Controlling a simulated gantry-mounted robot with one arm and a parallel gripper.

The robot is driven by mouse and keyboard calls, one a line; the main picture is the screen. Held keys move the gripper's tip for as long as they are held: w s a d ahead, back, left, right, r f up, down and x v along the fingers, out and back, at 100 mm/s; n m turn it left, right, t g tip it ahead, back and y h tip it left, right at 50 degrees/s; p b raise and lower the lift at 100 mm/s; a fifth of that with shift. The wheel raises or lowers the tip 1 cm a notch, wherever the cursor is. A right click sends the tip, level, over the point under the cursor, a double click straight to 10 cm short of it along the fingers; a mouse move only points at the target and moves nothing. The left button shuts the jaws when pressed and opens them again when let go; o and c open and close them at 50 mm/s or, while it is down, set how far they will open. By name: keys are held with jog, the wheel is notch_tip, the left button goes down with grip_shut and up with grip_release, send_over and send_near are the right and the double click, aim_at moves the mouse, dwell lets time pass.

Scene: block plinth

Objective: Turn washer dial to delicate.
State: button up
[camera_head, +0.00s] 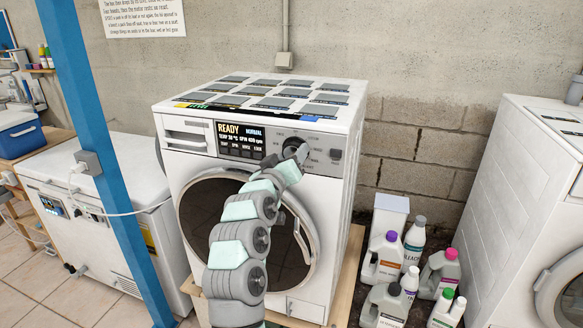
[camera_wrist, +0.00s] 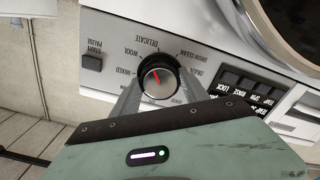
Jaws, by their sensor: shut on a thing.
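The white washer (camera_head: 262,175) has a round dial on its front panel. In the wrist view the dial (camera_wrist: 158,81) has a black rim and a silver face with a red pointer line. The line points up and slightly left, roughly toward the printed word DELICATE. The washer's display (camera_head: 241,140) reads READY and NORMAL. My gripper (camera_wrist: 160,88) is shut on the dial, one finger on each side of it.
A start/pause button (camera_wrist: 92,62) sits beside the dial. Several detergent bottles (camera_head: 385,255) stand on the floor right of the washer. A blue post (camera_head: 100,150) and a white chest appliance (camera_head: 110,215) are at the left. Another white machine (camera_head: 525,190) stands at the right.

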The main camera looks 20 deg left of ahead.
jog(key=shift+m+b, duration=1.4)
jog(key=shift+m, duration=0.5)
jog(key=o, duration=1.4)
jog(key=shift+c, duration=0.2)
jog(key=s+p, duration=0.1)
jog(key=s, duration=1)
jog(key=shift+p, duration=0.35)
jog(key=shift+w+a, duration=0.1)
